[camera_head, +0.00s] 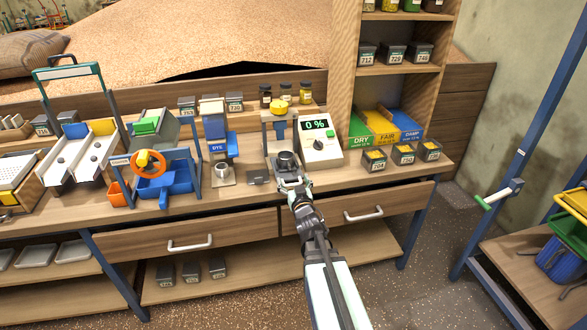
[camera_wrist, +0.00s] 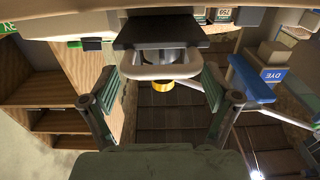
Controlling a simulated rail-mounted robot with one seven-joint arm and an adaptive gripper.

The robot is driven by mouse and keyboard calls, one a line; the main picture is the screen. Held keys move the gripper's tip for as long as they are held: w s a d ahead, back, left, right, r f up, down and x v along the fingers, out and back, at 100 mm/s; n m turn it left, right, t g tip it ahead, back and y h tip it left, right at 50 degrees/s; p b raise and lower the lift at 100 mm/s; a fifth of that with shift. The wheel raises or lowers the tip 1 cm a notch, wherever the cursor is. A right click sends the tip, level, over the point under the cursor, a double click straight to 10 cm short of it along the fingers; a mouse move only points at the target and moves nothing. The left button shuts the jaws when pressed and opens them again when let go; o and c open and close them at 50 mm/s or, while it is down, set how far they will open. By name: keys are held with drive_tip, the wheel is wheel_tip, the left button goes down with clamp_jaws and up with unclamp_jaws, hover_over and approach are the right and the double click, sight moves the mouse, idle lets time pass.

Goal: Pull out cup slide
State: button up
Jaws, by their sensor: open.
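The cup slide shows in the head view as a low part with a dark cup (camera_head: 287,160), at the foot of the press with the yellow knob (camera_head: 279,105). In the wrist view I see a dark slab (camera_wrist: 158,33) and a pale rounded handle (camera_wrist: 150,72). The yellow knob (camera_wrist: 163,87) shows beyond it. My gripper (camera_head: 293,186) is at the slide's front. In the wrist view its two green-padded fingers (camera_wrist: 161,85) are open, one on each side of the handle. I cannot tell whether they touch it.
The meter reading 0 % (camera_head: 320,143) stands right of the press. Left of it are the blue-labelled device (camera_head: 217,135) and a small metal cup (camera_head: 222,174). Two drawers with white handles (camera_head: 363,215) lie below the bench top. Sample tins (camera_head: 374,160) stand at the right.

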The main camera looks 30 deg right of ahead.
drive_tip(key=shift+r, duration=4.3)
drive_tip(key=shift+d, duration=0.1)
